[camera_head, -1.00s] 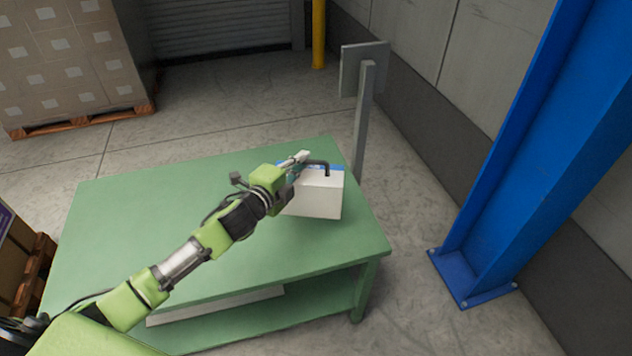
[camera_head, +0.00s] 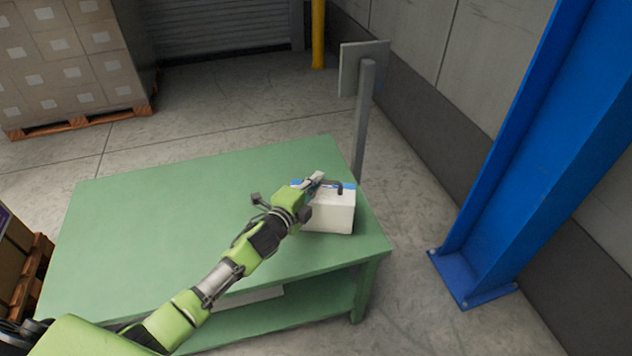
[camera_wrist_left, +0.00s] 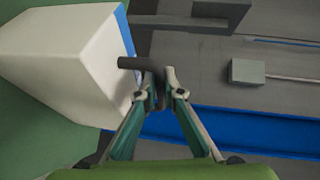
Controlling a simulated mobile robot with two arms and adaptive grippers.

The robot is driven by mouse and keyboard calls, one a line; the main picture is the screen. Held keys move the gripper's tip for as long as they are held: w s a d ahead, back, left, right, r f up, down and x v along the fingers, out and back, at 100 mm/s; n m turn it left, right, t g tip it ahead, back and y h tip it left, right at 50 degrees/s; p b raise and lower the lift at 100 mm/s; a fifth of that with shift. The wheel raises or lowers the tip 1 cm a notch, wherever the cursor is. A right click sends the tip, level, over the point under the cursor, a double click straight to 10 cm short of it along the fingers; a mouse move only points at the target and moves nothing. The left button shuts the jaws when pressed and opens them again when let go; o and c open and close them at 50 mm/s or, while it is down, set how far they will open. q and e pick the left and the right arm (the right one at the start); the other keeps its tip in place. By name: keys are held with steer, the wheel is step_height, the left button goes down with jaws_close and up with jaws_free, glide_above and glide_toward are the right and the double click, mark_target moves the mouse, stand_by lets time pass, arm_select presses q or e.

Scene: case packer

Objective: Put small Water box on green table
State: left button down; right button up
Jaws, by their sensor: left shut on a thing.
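The small Water box (camera_head: 331,213) is white with a blue top edge and a dark handle on top. It is at the right end of the green table (camera_head: 170,220), over or on the tabletop; I cannot tell whether its bottom touches. My left gripper (camera_head: 316,181) is shut on the box's dark handle. In the left wrist view the box (camera_wrist_left: 62,75) fills the upper left, and the left gripper (camera_wrist_left: 155,78) has its fingers at the handle (camera_wrist_left: 140,64). My right gripper is not in view.
A grey post with a plate (camera_head: 362,120) stands behind the table's right end. A blue steel column (camera_head: 530,150) rises at right. Stacked cartons on a pallet (camera_head: 75,60) stand at back left. The table's left and middle are clear apart from my arm above.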

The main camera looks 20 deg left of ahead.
arm_select(q)
steer(key=c, duration=2.2)
jaws_free()
steer(key=shift+f, duration=0.1)
steer(key=shift+o, duration=0.2)
steer(key=v, duration=1.2)
steer(key=shift+r, duration=0.2)
